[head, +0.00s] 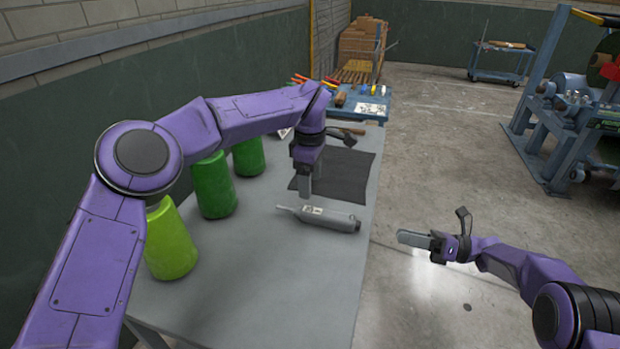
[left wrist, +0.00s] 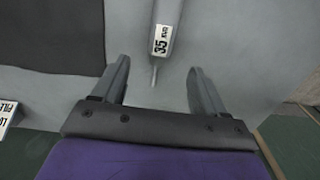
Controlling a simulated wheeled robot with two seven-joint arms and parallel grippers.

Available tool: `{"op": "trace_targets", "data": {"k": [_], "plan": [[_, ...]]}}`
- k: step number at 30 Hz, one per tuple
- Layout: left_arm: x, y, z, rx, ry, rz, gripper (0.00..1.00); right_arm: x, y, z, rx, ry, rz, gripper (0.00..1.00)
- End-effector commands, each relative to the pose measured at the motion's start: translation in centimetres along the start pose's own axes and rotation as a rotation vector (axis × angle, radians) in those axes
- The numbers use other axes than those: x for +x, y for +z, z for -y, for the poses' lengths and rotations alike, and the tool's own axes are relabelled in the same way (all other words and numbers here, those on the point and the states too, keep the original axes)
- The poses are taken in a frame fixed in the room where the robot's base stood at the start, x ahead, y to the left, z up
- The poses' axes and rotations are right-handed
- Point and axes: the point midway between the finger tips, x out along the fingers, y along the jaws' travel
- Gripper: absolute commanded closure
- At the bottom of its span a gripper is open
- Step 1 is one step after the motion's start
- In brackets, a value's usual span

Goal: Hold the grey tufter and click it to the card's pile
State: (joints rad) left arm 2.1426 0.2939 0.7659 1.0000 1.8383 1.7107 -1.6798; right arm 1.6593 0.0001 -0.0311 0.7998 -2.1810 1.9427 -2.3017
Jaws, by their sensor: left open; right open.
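The grey tufter (head: 332,219) lies on the grey table with its thin nozzle toward the left; it carries a white label marked 35. My left gripper (head: 307,190) is open and empty, pointing down just beyond the tufter. In the left wrist view, the tufter (left wrist: 164,32) lies past my open fingers (left wrist: 158,72), its nozzle showing between them. A white printed card (left wrist: 5,116) is cut off at the left edge there; part of it shows behind my left arm in the head view (head: 285,132). My right gripper (head: 437,232) is open and empty over the floor.
A dark mat (head: 352,168) lies beyond the tufter. Light green (head: 168,245), mid green (head: 214,190) and dark green (head: 249,157) tapered containers stand along the table's left side. The table's near part is clear.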

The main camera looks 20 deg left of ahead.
Motion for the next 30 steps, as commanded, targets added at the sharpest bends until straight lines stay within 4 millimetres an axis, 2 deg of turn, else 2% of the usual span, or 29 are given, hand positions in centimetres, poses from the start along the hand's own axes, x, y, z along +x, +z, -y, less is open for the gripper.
{"op": "trace_targets", "data": {"k": [5,12,15,20,27,28,30], "plan": [[2.6,0.0,0.2,-0.005,-0.013,-0.004,0.28,0.0,0.0,0.0,0.000,0.000,0.000,0.57],[7.7,0.0,0.2,-0.005,-0.012,-0.002,0.28,0.0,0.0,0.0,0.000,0.000,0.000,0.57],[9.2,-0.1,0.2,-0.006,-0.009,-0.003,0.28,0.0,0.0,0.0,0.000,0.000,0.000,0.57],[10.4,-0.1,0.2,-0.005,-0.007,-0.001,0.28,0.0,0.0,0.0,0.000,0.000,0.000,0.57],[10.5,-0.1,0.2,-0.005,-0.007,-0.001,0.28,0.0,0.0,0.0,0.000,0.000,0.000,0.57],[10.5,-0.1,0.2,-0.005,-0.007,-0.001,0.34,0.0,0.0,0.0,0.000,0.000,0.000,0.57],[10.5,-0.1,0.2,-0.005,-0.007,-0.001,0.57,0.0,0.0,0.0,0.000,0.000,0.000,0.57]]}}
